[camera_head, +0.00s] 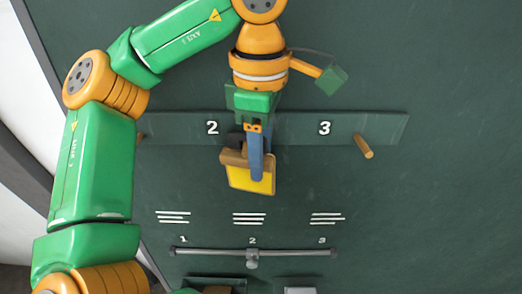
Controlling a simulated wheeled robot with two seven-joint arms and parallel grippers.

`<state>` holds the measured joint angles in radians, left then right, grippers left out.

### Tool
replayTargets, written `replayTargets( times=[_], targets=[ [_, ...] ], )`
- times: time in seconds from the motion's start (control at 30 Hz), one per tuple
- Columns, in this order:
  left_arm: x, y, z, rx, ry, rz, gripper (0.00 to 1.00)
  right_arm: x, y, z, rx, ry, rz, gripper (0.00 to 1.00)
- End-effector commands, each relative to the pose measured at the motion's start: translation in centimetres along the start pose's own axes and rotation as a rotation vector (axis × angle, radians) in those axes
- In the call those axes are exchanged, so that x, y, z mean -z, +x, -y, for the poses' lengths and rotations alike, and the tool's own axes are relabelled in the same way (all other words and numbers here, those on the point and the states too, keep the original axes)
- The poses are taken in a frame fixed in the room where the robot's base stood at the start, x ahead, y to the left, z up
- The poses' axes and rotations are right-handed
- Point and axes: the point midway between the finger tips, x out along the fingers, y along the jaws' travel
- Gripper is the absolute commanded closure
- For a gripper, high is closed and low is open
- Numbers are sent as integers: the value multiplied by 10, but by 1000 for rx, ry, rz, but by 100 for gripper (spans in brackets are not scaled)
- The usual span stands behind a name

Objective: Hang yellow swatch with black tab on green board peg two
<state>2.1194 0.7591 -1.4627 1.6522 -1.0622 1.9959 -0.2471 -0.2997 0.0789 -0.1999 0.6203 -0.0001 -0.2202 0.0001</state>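The yellow swatch (248,181) is in front of the green board, below the number 2. It has a brown bar along its top and hangs slightly tilted. A dark piece (235,139) shows above the bar, probably its black tab. My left gripper (257,165) comes down from above, and its blue fingers look closed over the swatch's top bar. Peg two is hidden behind the gripper and swatch, so I cannot tell whether the swatch touches it. My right gripper is not in view.
A green rail (290,128) crosses the board. A bare wooden peg (363,147) sticks out near number 3, and part of another peg (140,138) shows at the left behind my arm. A grey bar (300,252) lies below, with dark and grey items at the bottom edge.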

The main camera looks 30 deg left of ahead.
Motion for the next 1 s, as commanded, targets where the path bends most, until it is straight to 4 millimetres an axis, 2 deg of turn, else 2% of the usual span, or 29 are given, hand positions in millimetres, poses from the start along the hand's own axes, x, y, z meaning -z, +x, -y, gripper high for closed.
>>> replayTargets(
  times=[0.57, 0.67, 0.9, 1.0],
  targets=[
    [0, -1, 0, 0, 0, 0, 38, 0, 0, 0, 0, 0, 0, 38],
    [0, -9, 0, -2, 0, -1, 38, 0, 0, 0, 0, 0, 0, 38],
    [0, -47, 0, -6, -2, 0, 38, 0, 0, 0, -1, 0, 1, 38],
    [-1, -57, 1, -1, 0, -3, 38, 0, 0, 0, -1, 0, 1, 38]
  ],
)
